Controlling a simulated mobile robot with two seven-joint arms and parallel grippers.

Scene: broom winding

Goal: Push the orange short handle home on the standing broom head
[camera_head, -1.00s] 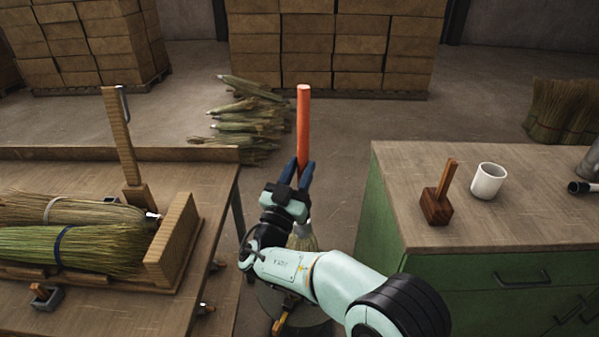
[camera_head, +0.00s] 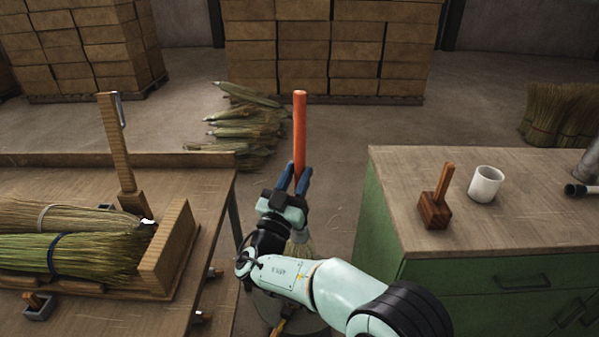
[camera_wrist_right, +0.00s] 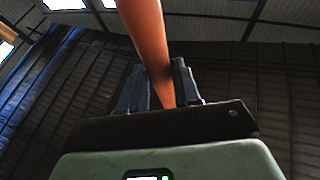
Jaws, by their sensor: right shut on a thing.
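The orange short handle (camera_head: 300,130) stands upright in the gap between the two workbenches. My right gripper (camera_head: 296,178) is shut on the orange handle, low on its visible length. In the right wrist view the handle (camera_wrist_right: 148,40) runs up between the two fingers (camera_wrist_right: 160,88). The broom head (camera_head: 304,248) shows as a small patch of straw below and behind my gripper. The joint between handle and broom head is hidden by my gripper and arm, so I cannot tell how deep the handle sits. My left gripper is not in view.
The left wooden bench (camera_head: 190,178) holds straw bundles (camera_head: 75,252) in a wooden cradle. The green cabinet (camera_head: 385,215) on the right carries a wooden mallet (camera_head: 435,205) and a white mug (camera_head: 486,184). Loose straw bundles (camera_head: 240,125) lie on the floor behind.

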